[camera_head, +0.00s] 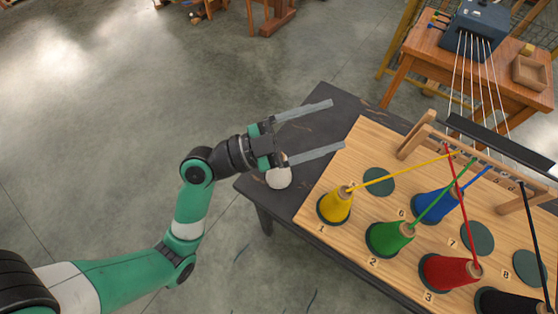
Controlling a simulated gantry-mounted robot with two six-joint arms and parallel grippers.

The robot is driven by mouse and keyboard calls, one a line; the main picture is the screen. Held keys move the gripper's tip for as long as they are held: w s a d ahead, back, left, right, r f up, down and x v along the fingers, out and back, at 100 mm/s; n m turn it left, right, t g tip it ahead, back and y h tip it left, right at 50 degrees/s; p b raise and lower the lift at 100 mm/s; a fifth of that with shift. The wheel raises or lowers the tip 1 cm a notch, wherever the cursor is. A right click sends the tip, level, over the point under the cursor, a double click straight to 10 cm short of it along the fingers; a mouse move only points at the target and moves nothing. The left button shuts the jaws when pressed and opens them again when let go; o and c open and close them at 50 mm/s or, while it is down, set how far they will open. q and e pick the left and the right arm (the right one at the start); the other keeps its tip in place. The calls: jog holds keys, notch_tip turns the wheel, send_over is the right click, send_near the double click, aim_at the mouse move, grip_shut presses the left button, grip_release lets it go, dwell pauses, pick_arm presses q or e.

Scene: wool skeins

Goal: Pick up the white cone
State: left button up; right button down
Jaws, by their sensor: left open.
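The white cone (279,178) stands on the dark table (336,101), near its left edge and left of the wooden board. My left gripper (325,127) is open, its two long grey fingers spread and pointing right. The base of the lower finger is over the top of the white cone and hides part of it. I cannot tell whether they touch. Nothing is between the fingertips. My right gripper is not in view.
The wooden board (335,238) bears yellow (337,207), green (388,238), blue (434,205), red (447,272) and black (500,301) cones. Threads run up from them to a wooden rack (420,137). Some dark round pads (379,181) are empty.

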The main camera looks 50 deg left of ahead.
pick_arm(q)
jog(key=s+a+f+n+y, duration=0.4)
jog(key=s+a+f+n, duration=0.1)
jog(key=f, duration=0.5)
jog(key=s+a+f+n+y, duration=0.4)
jog(key=s+a+f+n, duration=0.15)
jog(key=f, duration=0.35)
jog(key=w, duration=0.4)
jog(key=w+d, duration=0.1)
jog(key=w, duration=0.1)
jog(key=shift+w+p, duration=0.3)
jog(key=shift+p, duration=0.05)
jog(key=w, duration=0.2)
jog(key=w+d, duration=0.1)
jog(key=w, duration=0.2)
jog(key=shift+f, duration=0.1)
grip_shut()
